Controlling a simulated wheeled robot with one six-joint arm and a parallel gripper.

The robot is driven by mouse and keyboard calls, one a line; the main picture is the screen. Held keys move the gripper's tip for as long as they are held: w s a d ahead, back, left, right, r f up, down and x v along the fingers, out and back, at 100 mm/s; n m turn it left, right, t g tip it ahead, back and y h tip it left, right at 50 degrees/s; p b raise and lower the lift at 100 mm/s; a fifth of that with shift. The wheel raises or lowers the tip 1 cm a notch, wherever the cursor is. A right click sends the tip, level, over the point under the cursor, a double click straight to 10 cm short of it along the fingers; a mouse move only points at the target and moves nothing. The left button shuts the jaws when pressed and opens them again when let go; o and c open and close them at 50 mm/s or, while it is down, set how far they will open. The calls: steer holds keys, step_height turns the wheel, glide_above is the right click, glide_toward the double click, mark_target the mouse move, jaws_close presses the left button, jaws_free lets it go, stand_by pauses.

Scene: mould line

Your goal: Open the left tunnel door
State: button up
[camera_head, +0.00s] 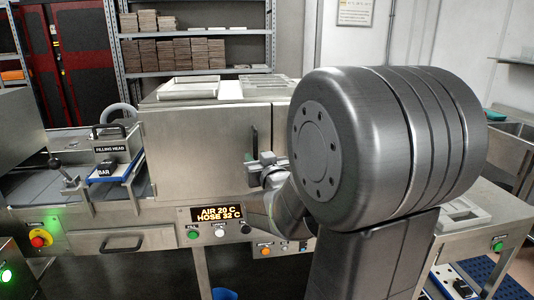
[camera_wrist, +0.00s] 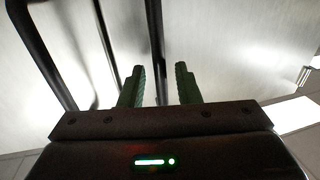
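The tunnel is a brushed-metal box (camera_head: 195,145) in the middle of the head view. Its front looks closed; part of it is hidden behind my arm. A dark upright bar (camera_head: 254,138), apparently a door handle, shows beside my gripper (camera_head: 262,163), which is close to the front. In the wrist view my gripper (camera_wrist: 159,75) has its two green fingers apart, pointing at the metal front. A thick dark handle bar (camera_wrist: 38,52) stands left of the fingers.
Trays (camera_head: 190,87) lie on top, and a shelf of brown blocks (camera_head: 175,50) is behind. My arm covers the right side.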

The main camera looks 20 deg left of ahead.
steer(key=shift+x, duration=0.9)
jaws_close()
steer(key=shift+s, duration=0.1)
